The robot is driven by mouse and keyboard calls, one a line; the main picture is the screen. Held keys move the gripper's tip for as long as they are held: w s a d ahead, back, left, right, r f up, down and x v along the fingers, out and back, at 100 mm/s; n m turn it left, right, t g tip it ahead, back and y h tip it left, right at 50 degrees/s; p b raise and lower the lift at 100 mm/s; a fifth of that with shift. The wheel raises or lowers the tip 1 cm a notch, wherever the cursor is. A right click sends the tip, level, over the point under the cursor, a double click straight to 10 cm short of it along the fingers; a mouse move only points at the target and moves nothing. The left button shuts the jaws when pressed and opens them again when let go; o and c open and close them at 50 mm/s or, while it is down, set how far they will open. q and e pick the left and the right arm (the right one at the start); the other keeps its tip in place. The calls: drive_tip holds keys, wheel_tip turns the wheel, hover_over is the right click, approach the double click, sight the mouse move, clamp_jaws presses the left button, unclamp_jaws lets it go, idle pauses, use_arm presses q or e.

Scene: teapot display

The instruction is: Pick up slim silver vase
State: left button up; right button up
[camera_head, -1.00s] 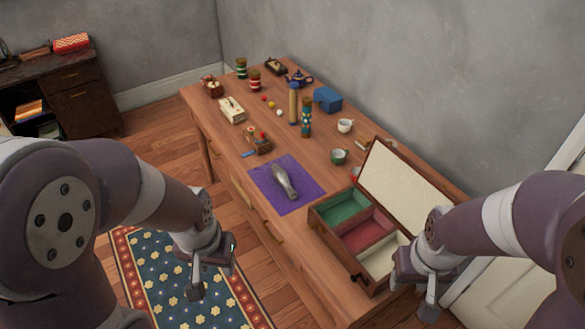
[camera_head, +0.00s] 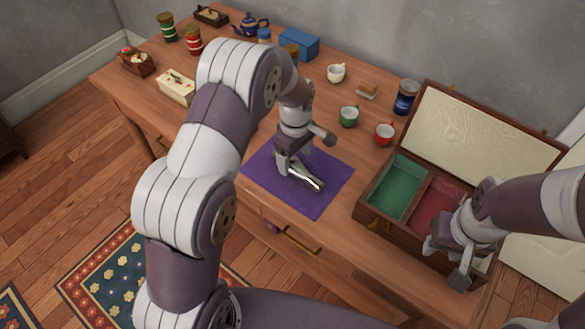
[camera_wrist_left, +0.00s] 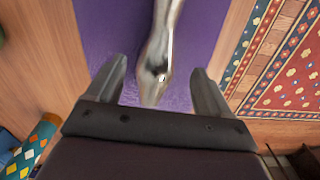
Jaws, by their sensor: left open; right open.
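The slim silver vase (camera_head: 308,178) lies on its side on the purple mat (camera_head: 325,201). My left gripper (camera_head: 294,173) is above the mat at the vase's left end and hides that end in the head view. In the left wrist view the vase (camera_wrist_left: 158,50) runs down between the two open fingers of my left gripper (camera_wrist_left: 158,90), touching neither. The purple mat (camera_wrist_left: 105,40) shows beneath it. My right gripper (camera_head: 450,265) is open and empty, over the front right part of the open wooden box.
The open wooden box (camera_head: 372,215) with green and red compartments stands right of the mat. Green (camera_head: 348,117) and red (camera_head: 384,133) cups, a white cup (camera_head: 336,73) and a blue jar (camera_head: 405,97) stand behind. A patterned sock-like item (camera_wrist_left: 35,145) shows at the wrist view's lower left.

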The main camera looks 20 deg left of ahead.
sight(297, 165)
use_arm(q)
drive_tip(key=f, duration=0.4)
drive_tip(key=shift+d+f, duration=0.1)
drive_tip(key=shift+d, duration=0.25)
drive_tip(key=shift+w+a+f, duration=0.1)
drive_tip(key=shift+a+f, duration=0.05)
drive_tip(key=c, duration=1.3)
drive_tip(key=shift+o, duration=0.2)
